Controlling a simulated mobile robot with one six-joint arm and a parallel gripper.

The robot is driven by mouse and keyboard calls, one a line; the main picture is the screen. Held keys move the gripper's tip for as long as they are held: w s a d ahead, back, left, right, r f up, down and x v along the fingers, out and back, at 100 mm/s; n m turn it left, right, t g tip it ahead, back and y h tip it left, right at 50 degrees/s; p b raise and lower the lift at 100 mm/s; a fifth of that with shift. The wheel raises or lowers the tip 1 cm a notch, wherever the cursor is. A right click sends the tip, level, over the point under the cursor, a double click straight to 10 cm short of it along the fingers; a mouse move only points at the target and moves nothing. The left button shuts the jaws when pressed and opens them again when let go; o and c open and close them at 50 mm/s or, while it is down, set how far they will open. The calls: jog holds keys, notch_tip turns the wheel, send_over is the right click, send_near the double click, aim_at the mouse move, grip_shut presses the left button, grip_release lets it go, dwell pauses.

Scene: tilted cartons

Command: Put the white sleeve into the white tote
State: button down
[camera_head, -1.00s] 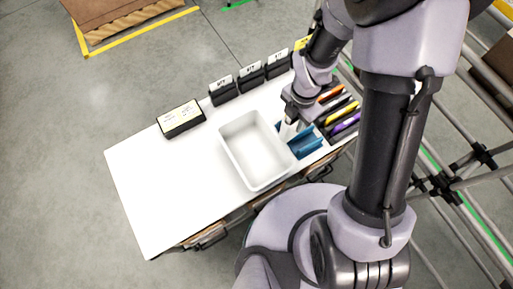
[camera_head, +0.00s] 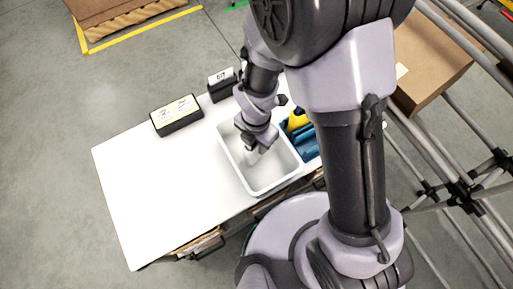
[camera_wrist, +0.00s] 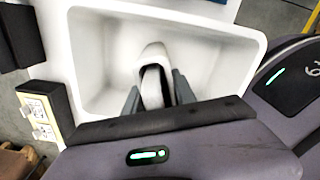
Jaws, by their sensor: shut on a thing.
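The white tote (camera_head: 270,172) is an open rectangular bin on the white table. It also fills much of the wrist view (camera_wrist: 100,62). My gripper (camera_head: 254,150) is over the tote's opening, pointing down. In the wrist view, my gripper's two grey fingers (camera_wrist: 157,92) are shut on the white sleeve (camera_wrist: 153,62), a white curved piece with a dark gap. The sleeve shows only as a small white patch below the fingers in the head view (camera_head: 252,157). I cannot tell whether it touches the tote's floor.
A blue holder (camera_head: 309,146) stands just right of the tote, with a yellow item (camera_head: 297,121) behind it. A black box with a pale label (camera_head: 177,116) and a black labelled bin (camera_head: 222,86) stand along the back edge. The table's left part (camera_head: 145,200) is clear.

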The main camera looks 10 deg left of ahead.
notch_tip(320, 180, down, 2)
jog(key=shift+f, duration=0.1)
jog(key=shift+f+b, duration=0.15)
jog(key=shift+b, duration=0.2)
jog(key=c, duration=1)
grip_release()
